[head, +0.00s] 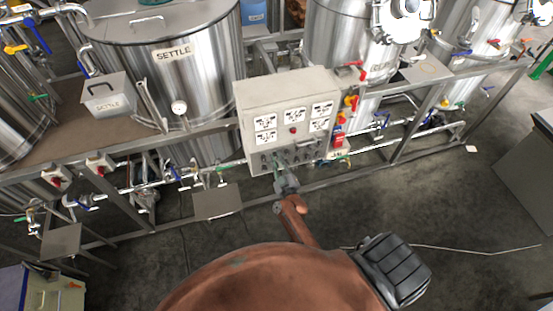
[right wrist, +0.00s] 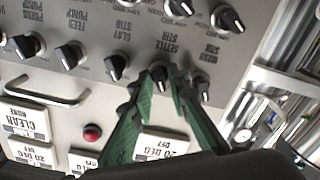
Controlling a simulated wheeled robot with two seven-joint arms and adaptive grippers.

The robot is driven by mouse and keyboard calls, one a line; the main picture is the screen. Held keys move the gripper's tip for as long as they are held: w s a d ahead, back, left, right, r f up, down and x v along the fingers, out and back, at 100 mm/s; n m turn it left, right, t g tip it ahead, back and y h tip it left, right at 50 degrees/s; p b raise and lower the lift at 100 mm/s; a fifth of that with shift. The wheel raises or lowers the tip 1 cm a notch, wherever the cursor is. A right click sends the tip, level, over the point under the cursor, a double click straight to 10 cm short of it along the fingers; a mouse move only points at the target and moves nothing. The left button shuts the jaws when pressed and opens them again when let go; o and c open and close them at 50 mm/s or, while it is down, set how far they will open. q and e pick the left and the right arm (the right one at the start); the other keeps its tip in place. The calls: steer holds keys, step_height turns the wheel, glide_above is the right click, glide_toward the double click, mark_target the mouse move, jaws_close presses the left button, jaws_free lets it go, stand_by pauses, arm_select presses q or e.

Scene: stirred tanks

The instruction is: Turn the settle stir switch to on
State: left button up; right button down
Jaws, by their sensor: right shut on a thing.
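The settle stir switch (right wrist: 160,74) is a small black knob on the grey control panel, beside its printed SETTLE STIR label in the right wrist view, where the lettering appears upside down. My right gripper (right wrist: 161,78) has its green fingers on either side of this knob and is shut on it. The fingers partly cover the knob, and I cannot tell exactly which way it points. In the head view, my right gripper (head: 279,170) reaches the lower front of the control box (head: 285,95); the knob is hidden there. My left gripper is not in view.
A metal handle (right wrist: 48,92) and a red button (right wrist: 92,132) are nearby. The steel SETTLE tank (head: 165,70) stands behind left.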

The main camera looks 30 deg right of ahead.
steer(key=m, duration=0.5)
steer(key=shift+m, duration=0.4)
steer(key=m, duration=0.5)
steer(key=shift+m, duration=0.4)
steer(key=c, duration=2.1)
jaws_free()
